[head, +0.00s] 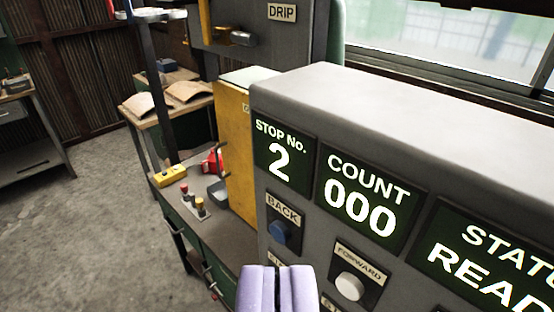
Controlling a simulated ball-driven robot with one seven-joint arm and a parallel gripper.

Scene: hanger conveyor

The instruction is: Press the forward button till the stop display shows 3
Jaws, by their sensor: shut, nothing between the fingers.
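The stop display (281,160) on the grey control panel reads 2 under "STOP No.". The forward button (349,286) is a white round button below its "FORWARD" label, under the count display. My gripper (278,270) shows at the bottom centre with its two lilac fingers shut together and empty. In the picture its tips are left of the forward button and below the blue back button (280,232). I cannot tell how far the tips are from the panel face.
The count display (360,207) reads 000, and the status display (485,258) is cut off at the right. More controls below are partly hidden. A workbench (230,228) with a red item and small buttons stands left of the panel. Open floor lies further left.

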